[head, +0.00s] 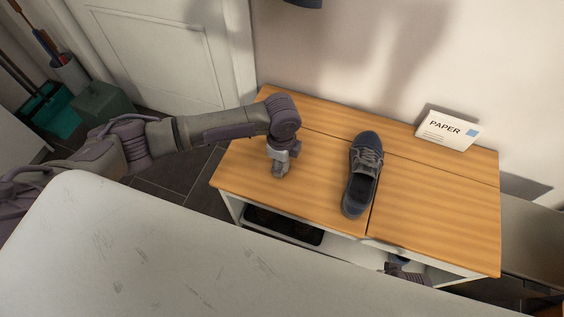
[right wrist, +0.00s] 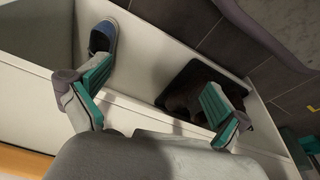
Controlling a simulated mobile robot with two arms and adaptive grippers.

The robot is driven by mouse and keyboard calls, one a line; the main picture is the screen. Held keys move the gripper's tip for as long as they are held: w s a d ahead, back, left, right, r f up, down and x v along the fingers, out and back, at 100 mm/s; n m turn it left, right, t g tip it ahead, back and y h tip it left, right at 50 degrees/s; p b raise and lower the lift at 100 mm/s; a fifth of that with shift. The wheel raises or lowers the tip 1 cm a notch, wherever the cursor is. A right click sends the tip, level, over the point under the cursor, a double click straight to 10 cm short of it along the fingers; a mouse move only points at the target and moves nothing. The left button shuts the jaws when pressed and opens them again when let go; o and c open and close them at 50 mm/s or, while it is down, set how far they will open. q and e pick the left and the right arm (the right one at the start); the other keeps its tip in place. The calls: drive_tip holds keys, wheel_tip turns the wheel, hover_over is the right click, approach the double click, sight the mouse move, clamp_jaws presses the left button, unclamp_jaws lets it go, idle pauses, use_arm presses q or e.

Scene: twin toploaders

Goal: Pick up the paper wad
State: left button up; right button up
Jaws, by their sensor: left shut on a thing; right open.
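My left gripper (head: 280,171) points down at the left part of the wooden bench top (head: 430,205). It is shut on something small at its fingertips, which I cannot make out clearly. No paper wad shows plainly elsewhere in either view. My right gripper (right wrist: 155,102) is open, its teal-padded fingers wide apart with nothing between them. It is over the white compartments under the bench top.
A dark shoe (head: 361,177) lies mid-bench, right of my left gripper. A white PAPER sign (head: 447,130) stands at the back. Below are a black tray (head: 284,226) and a blue shoe (right wrist: 103,38). A white surface (head: 130,250) fills the front. The bench's right part is clear.

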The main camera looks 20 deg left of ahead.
use_arm(q)
drive_tip(key=shift+r, duration=0.35)
wheel_tip(320, 180, up, 4)
drive_tip(key=shift+w+d+p, duration=0.1)
drive_tip(key=shift+p, duration=0.65)
drive_tip(key=d+r+p, duration=0.1)
drive_tip(key=d+r, duration=0.5)
drive_tip(key=d, duration=0.5)
drive_tip(key=shift+d, duration=0.25)
use_arm(e)
drive_tip(key=s+f, duration=0.4)
drive_tip(key=f, duration=0.5)
drive_tip(key=shift+s+d+g, duration=0.25)
drive_tip(key=shift+d+g, duration=0.05)
drive_tip(key=shift+g, duration=0.1)
use_arm(q)
drive_tip(key=shift+r, duration=0.1)
